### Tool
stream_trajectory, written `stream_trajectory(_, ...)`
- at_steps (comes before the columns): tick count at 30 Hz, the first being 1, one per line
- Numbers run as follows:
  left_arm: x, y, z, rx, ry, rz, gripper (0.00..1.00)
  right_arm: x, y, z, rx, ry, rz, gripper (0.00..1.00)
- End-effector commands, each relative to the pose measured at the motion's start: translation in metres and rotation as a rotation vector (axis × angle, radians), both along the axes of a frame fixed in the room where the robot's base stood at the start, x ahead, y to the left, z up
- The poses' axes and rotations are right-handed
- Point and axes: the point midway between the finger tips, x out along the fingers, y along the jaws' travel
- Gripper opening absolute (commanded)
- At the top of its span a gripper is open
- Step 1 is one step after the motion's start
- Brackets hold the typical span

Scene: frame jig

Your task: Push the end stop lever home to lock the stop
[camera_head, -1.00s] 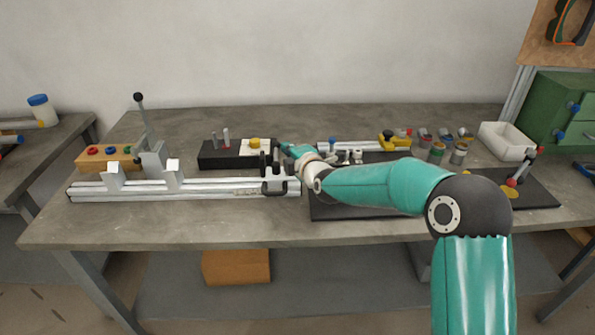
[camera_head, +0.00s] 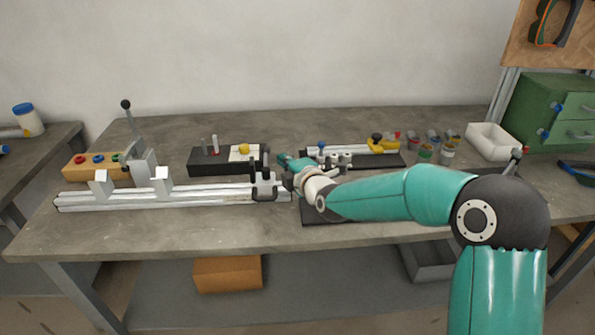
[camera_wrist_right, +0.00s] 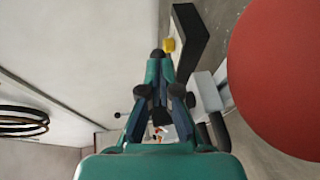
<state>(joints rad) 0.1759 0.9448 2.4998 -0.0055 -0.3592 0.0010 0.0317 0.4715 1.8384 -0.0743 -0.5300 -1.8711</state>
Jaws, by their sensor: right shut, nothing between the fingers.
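The end stop (camera_head: 265,188) is a grey block with dark upright parts and a black handle at the right end of the silver rail (camera_head: 190,198). I cannot make out clearly which dark part is its lever. In the right wrist view a pale block (camera_wrist_right: 206,94) with a black handle (camera_wrist_right: 218,130) shows just right of the fingers. My right gripper (camera_head: 283,160) is shut and empty, just right of the end stop, seemingly close to its dark uprights; contact cannot be told. Its closed fingers also show in the right wrist view (camera_wrist_right: 157,58). My left gripper is out of view.
A black block (camera_head: 215,161) with a yellow knob stands behind the rail. A toggle clamp (camera_head: 137,150) stands at the rail's left part. A large red round surface (camera_wrist_right: 285,75) fills the wrist view's right side. The front table strip is clear.

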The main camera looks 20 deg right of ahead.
Motion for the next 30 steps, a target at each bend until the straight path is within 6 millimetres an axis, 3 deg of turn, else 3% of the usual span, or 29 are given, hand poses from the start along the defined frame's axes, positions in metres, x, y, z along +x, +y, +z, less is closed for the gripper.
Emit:
stream_trajectory(6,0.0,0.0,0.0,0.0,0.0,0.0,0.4,-0.041,-0.006,0.008,0.001,-0.001,-0.004,0.0)
stream_trajectory(12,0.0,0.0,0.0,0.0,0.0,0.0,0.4,-0.06,-0.008,0.011,0.002,0.001,-0.005,0.0)
stream_trajectory(30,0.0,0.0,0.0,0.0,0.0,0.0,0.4,-0.063,-0.009,0.011,0.003,0.0,-0.006,0.0)
